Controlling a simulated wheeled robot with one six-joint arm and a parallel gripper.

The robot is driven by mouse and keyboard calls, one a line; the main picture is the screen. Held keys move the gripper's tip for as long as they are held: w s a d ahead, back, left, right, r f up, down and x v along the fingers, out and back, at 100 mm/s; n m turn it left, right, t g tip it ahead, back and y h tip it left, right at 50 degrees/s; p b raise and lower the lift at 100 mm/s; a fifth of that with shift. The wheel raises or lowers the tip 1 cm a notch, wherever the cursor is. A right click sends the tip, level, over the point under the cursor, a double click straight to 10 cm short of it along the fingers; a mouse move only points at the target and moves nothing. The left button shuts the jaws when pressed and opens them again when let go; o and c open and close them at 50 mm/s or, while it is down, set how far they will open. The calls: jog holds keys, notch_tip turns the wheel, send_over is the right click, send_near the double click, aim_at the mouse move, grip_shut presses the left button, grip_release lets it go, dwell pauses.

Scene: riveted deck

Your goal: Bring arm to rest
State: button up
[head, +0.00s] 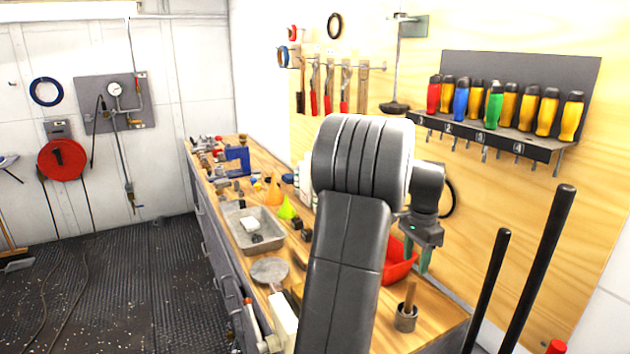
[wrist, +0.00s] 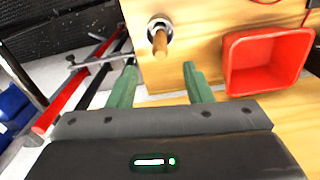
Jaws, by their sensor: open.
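My gripper (head: 418,262) hangs from my raised arm over the right end of the wooden workbench (head: 452,308) in the head view. In the wrist view its two green fingers (wrist: 160,84) are apart with nothing between them. A small metal cup with a wooden handle (wrist: 160,38) stands on the bench beyond the fingertips; the cup also shows in the head view (head: 405,318). A red bin (wrist: 265,62) sits to the right of the fingers in the wrist view. In the head view my arm hides part of the bin (head: 400,262).
A screwdriver rack (head: 490,135) is on the wall to the right. Two black bars (head: 540,270) rise at the lower right. A grey tray (head: 252,228), bottles and tools crowd the bench. The dark floor (head: 120,290) at left is mostly clear.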

aim_at(412, 280)
notch_tip(412, 280, down, 10)
jog(key=shift+f+p, duration=0.1)
jog(key=shift+p, duration=0.5)
jog(key=shift+d+r+p, duration=0.1)
jog(key=shift+r+p, duration=0.45)
jog(key=shift+r, duration=0.35)
